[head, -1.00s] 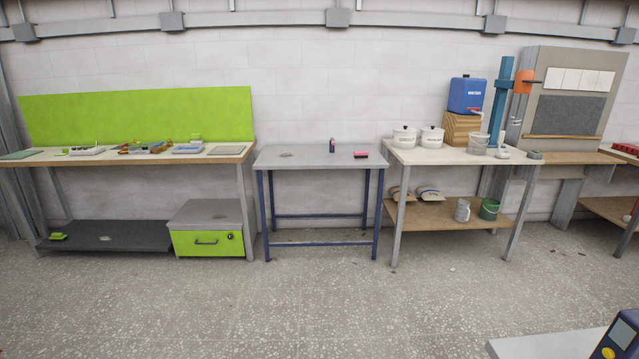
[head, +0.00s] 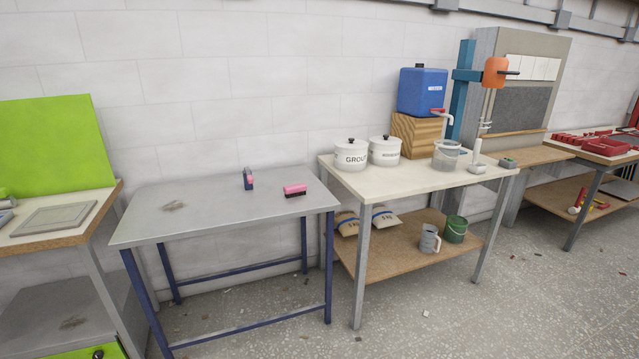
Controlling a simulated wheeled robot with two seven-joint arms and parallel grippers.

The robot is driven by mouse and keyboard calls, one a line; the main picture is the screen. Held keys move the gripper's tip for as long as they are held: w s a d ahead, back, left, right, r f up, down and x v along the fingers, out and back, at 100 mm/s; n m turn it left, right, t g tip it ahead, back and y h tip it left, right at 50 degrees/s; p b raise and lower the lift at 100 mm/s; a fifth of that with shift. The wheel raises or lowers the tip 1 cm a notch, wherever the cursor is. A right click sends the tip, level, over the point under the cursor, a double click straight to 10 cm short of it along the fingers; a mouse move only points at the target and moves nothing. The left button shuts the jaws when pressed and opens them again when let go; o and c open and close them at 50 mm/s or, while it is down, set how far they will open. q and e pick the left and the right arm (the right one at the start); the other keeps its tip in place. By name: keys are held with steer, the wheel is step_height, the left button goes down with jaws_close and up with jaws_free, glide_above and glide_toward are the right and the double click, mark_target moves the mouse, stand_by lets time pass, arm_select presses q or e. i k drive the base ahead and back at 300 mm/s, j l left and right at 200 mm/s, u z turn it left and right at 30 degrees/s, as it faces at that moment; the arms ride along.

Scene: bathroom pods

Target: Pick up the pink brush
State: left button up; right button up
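The pink brush (head: 295,188), with a pink top and a dark underside, lies on the grey table (head: 222,218) with blue legs, near its right end. A small dark bottle-like item (head: 248,179) with some pink on it stands to its left on the same table. Neither of my grippers shows in the head view, and nothing touches the brush.
Right of the grey table stands a workbench (head: 420,178) with white pots (head: 351,155), a blue tank (head: 421,91) and a lower shelf. A bench with a green panel (head: 50,150) is at the left. Speckled floor (head: 420,310) is open in front.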

mark_target(298, 190)
steer(key=i+l, duration=0.1)
steer(key=i, duration=0.4)
steer(key=i+l, duration=0.15)
steer(key=i, duration=0.3)
steer(key=i+l, duration=0.1)
steer(key=i, duration=0.4)
